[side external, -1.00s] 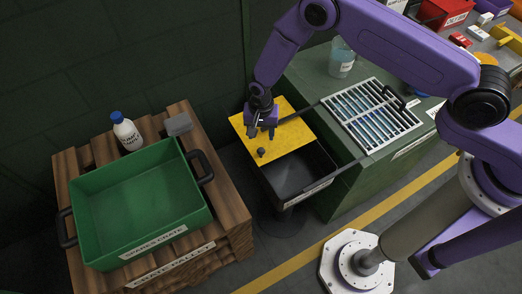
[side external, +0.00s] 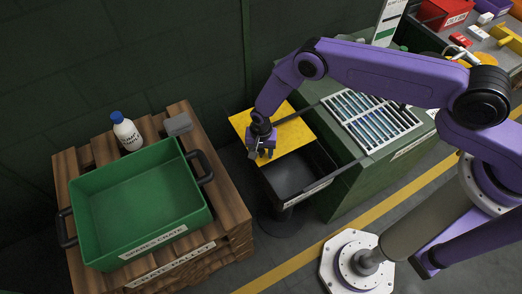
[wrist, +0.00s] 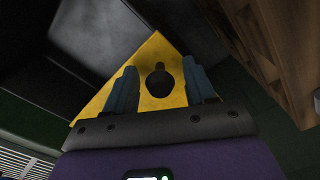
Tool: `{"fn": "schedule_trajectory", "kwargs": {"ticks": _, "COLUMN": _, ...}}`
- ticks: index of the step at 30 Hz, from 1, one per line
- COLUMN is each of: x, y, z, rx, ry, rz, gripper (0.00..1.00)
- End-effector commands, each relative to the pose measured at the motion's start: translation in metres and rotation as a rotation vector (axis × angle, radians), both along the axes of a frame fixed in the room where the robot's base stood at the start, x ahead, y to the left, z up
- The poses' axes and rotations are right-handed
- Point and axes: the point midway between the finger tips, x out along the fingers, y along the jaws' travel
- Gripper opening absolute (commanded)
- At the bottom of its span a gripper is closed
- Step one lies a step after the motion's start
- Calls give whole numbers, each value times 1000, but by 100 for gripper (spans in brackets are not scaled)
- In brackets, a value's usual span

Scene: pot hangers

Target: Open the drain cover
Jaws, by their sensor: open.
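The yellow cover (side external: 288,132) lies flat over the back part of a black open-topped basin (side external: 290,178); the front part of the basin is uncovered. My gripper (side external: 262,153) is low over the cover's front-left part, pointing down. In the wrist view, the cover (wrist: 150,50) fills the middle. Its dark round knob (wrist: 160,81) shows between the two open fingers of my gripper (wrist: 160,86), with a gap on each side. The side view hides the knob behind the gripper. I cannot tell whether the fingertips reach down to the knob's height.
A green crate (side external: 112,253) stands on a wooden pallet (side external: 235,225) at left, with a white bottle (side external: 127,135) and a grey block (side external: 178,124) behind it. A green cabinet with a metal grate (side external: 375,125) stands close right of the basin.

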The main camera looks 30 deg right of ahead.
Motion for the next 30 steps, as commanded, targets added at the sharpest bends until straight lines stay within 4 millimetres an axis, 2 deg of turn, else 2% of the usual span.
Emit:
{"fn": "schedule_trajectory", "kwargs": {"ticks": 6, "x": 0, "y": 0, "z": 0, "rx": 0, "ry": 0, "rz": 0, "gripper": 55}}
{"fn": "schedule_trajectory", "kwargs": {"ticks": 7, "x": 0, "y": 0, "z": 0, "rx": 0, "ry": 0, "rz": 0, "gripper": 52}}
{"fn": "schedule_trajectory", "kwargs": {"ticks": 9, "x": 0, "y": 0, "z": 0, "rx": 0, "ry": 0, "rz": 0, "gripper": 29}}
{"fn": "schedule_trajectory", "kwargs": {"ticks": 12, "x": 0, "y": 0, "z": 0, "rx": 0, "ry": 0, "rz": 0, "gripper": 0}}
{"fn": "schedule_trajectory", "kwargs": {"ticks": 20, "x": 5, "y": 0, "z": -1, "rx": 0, "ry": 0, "rz": -1, "gripper": 0}}
{"fn": "schedule_trajectory", "kwargs": {"ticks": 30, "x": 36, "y": 1, "z": -2, "rx": 2, "ry": -1, "rz": -1, "gripper": 0}}
